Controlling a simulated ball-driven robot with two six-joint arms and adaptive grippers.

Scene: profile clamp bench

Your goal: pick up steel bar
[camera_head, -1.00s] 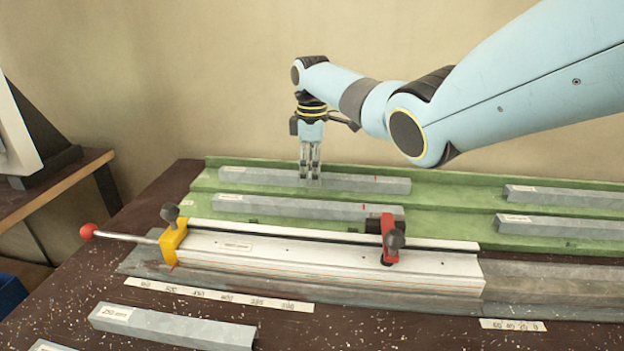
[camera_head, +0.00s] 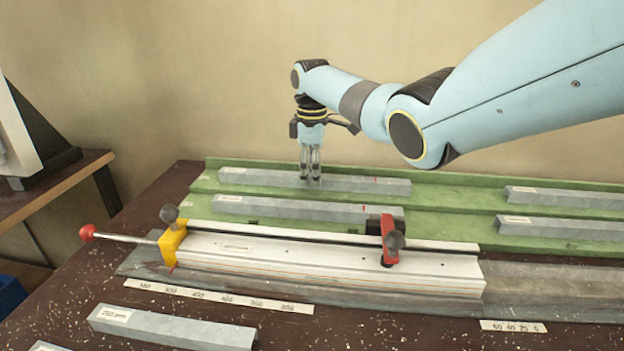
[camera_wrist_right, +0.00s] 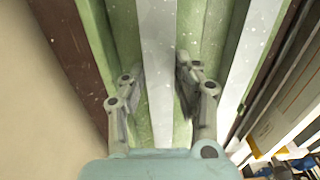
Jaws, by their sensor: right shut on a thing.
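In the right wrist view the bar (camera_wrist_right: 157,50) runs between the two fingers (camera_wrist_right: 159,92), one along each side. The bar appears to rest in the rack. My left gripper is not in view.
A second grey bar (camera_head: 290,208) lies in the front channel of the green rack (camera_head: 455,213). More bars lie at its right (camera_head: 560,195). In front stands a white clamp rail (camera_head: 330,268) with yellow (camera_head: 172,243) and red (camera_head: 388,240) clamps. A 250 mm bar (camera_head: 170,328) lies near the front.

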